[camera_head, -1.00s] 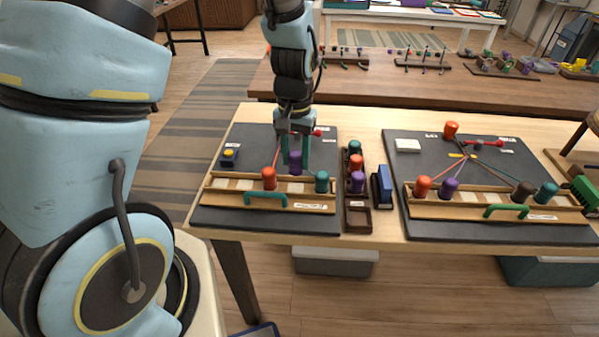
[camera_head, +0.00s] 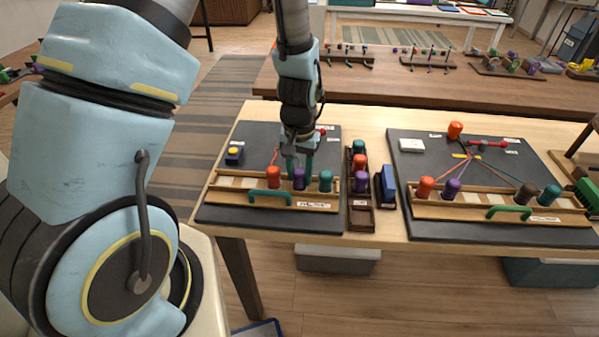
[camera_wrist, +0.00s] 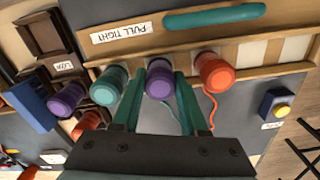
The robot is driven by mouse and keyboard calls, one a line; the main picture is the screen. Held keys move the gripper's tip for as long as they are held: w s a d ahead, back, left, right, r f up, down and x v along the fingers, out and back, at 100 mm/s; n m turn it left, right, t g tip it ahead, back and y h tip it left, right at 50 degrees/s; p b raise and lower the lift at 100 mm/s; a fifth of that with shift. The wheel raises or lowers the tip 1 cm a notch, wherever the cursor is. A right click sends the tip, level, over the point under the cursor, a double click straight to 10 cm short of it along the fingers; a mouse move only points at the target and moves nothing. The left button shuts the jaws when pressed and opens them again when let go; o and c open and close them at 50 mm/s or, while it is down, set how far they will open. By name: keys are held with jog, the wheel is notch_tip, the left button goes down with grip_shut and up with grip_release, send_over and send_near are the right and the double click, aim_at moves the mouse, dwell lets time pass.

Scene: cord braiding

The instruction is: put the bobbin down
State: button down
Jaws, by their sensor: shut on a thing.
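The purple bobbin (camera_head: 299,180) is between the green fingers of my gripper (camera_head: 300,163), which is shut on it. It is at the wooden rail (camera_head: 233,197) of the left board, between an orange-red bobbin (camera_head: 274,177) and a teal bobbin (camera_head: 326,181). In the wrist view the purple bobbin (camera_wrist: 159,82) shows between the fingertips (camera_wrist: 159,90), in line with the teal (camera_wrist: 109,85) and orange-red (camera_wrist: 214,73) ones. I cannot tell whether its base touches the rail.
A green handle (camera_head: 270,198) is on the rail's near side. A dark bobbin rack (camera_head: 361,218) and a blue block (camera_head: 386,185) stand right of the board. A blue block with a yellow button (camera_head: 235,154) is at the board's left. A second braiding board (camera_head: 460,233) lies further right.

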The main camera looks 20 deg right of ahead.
aim_at(299, 171)
jog(key=shift+c, duration=2.2)
grip_release()
jog(key=shift+r+p, duration=0.4)
notch_tip(299, 171, up, 12)
jog(key=b, duration=0.3)
jog(key=w+a+r+n+t, duration=0.1)
jog(key=a+n, duration=0.5)
jog(key=a, duration=1.9)
jog(key=shift+a+r+n+t, duration=0.15)
jog(key=shift+r+n+t, duration=0.15)
jog(key=shift+r+n, duration=0.15)
jog(key=shift+w, duration=0.15)
